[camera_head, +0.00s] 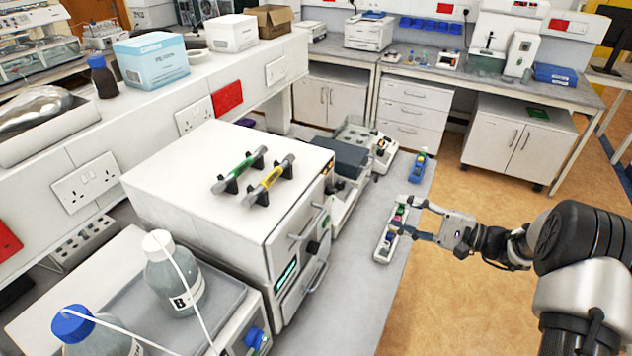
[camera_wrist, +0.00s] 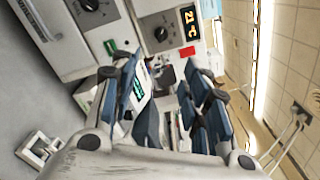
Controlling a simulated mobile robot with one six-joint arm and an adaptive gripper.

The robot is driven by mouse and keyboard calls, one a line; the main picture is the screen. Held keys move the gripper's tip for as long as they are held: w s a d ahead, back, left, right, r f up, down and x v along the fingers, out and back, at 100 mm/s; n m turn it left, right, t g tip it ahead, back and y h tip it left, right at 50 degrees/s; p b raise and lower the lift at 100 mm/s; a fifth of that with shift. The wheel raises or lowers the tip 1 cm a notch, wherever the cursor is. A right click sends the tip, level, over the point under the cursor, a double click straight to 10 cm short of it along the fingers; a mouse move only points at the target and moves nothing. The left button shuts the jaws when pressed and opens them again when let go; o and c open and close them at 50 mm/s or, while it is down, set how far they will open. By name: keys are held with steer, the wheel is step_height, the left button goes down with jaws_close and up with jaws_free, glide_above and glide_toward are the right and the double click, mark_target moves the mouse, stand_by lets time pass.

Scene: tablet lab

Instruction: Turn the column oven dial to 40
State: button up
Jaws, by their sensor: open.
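The column oven (camera_head: 225,190) is a white box with a green and a yellow column on its top. In the wrist view its front appears sideways, with an orange display (camera_wrist: 190,22) that seems to read 21 °C. A round black dial (camera_wrist: 160,33) with scale marks sits beside that display. In the head view a small dark knob (camera_head: 329,188) shows below the display. My gripper (camera_head: 402,215) is open and empty, in front of the oven face and apart from it. Its blue fingers (camera_wrist: 163,75) spread below the dial in the wrist view. The dial's pointer setting is too small to read.
A second black knob (camera_wrist: 88,5) and a handle (camera_wrist: 30,18) are on the front panels. A tray of small coloured items (camera_head: 382,250) lies on the bench near my gripper. Bottles (camera_head: 173,275) stand at front left. Open floor lies right of the bench.

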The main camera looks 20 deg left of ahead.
mark_target(337, 192)
steer(key=a, duration=0.5)
steer(key=w+a, duration=0.1)
steer(key=a, duration=0.5)
steer(key=w+a, duration=0.1)
steer(key=a, duration=0.4)
steer(key=shift+w+a, duration=0.2)
steer(key=shift+c, duration=0.5)
jaws_close()
